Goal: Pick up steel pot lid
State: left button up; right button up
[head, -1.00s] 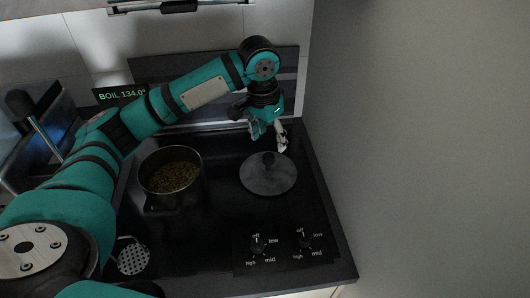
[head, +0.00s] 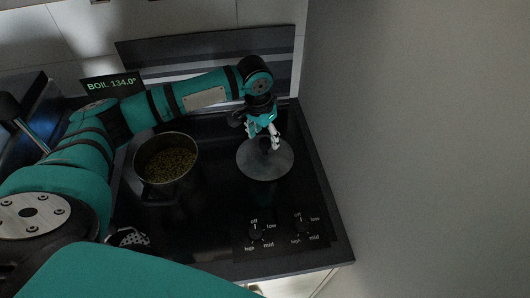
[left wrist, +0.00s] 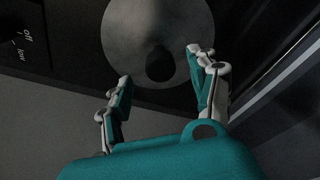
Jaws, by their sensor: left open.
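The steel pot lid (head: 266,167) is a grey disc with a dark knob. It lies on the right side of the black cooktop. My left gripper (head: 263,143) is open at the lid's knob, coming from above and behind. In the left wrist view, the lid (left wrist: 136,30) is at the top, and its dark knob (left wrist: 159,66) shows just beyond and between the two spread fingertips of the left gripper (left wrist: 158,66). I cannot tell whether a finger touches the knob. My right gripper is not in view.
A dark pot (head: 167,166) with greenish contents stands on the cooktop left of the lid. Two knobs (head: 256,232) are at the cooktop's front right. A grey wall (head: 420,150) rises close on the right. A perforated utensil (head: 128,238) lies at the front left.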

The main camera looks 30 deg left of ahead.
aim_at(265, 141)
pick_arm(q)
jog(key=shift+w+f, duration=0.15)
jog(key=shift+f, duration=1.35)
jog(key=shift+c, duration=0.4)
grip_shut()
